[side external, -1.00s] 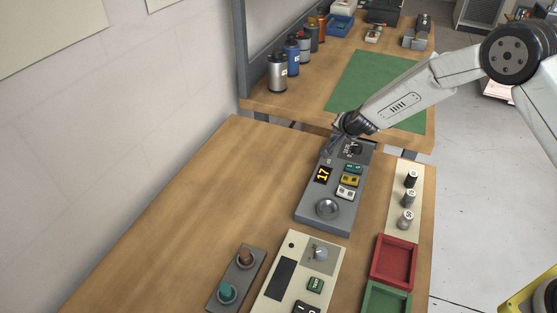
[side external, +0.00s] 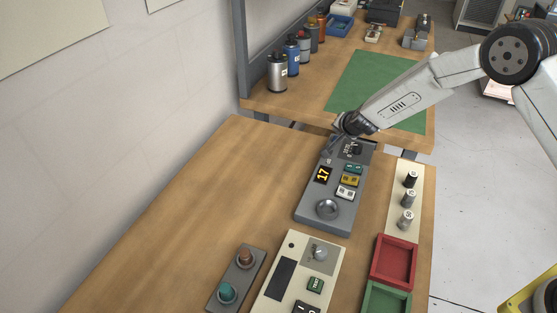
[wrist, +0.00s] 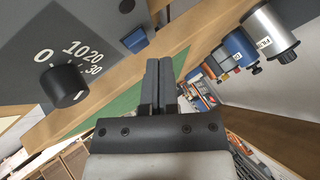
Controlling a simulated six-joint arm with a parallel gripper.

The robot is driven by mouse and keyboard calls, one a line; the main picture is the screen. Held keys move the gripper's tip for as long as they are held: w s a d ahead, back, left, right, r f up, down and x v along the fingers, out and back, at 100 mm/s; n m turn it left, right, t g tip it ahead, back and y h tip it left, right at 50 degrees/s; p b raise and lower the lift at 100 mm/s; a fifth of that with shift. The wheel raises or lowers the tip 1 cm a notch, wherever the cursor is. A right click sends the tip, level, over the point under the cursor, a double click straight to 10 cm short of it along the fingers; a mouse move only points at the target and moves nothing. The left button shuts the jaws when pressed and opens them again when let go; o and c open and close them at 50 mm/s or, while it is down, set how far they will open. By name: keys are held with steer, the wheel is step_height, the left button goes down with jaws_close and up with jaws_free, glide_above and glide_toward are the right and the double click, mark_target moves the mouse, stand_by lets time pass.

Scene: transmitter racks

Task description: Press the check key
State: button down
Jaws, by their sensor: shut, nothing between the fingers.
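A grey panel box (side external: 319,209) lies on the wooden bench, with a lit display reading 17 (side external: 323,175). It bears teal keys (side external: 353,168), a yellow key (side external: 349,180), white keys (side external: 346,193) and a round dish (side external: 327,208). I cannot read which key is the check key. My gripper (side external: 328,155) is shut and empty at the box's far end, by the dial. In the wrist view, its fingers (wrist: 157,65) point past a blue key (wrist: 136,39) just left of the tips. A black dial knob (wrist: 64,85) with numbers is further left. Contact with the key cannot be told.
A cream box (side external: 301,256) with a knob and a green key stands nearer, beside a two-button box (side external: 236,279). Right are a strip of cylinders (side external: 409,198), a red tray (side external: 376,262) and a green tray (side external: 369,300). The bench's left side is clear.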

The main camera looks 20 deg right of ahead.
steer(key=shift+f, duration=0.9)
stand_by(1.3)
steer(key=shift+r, duration=0.9)
steer(key=shift+r, duration=2.45)
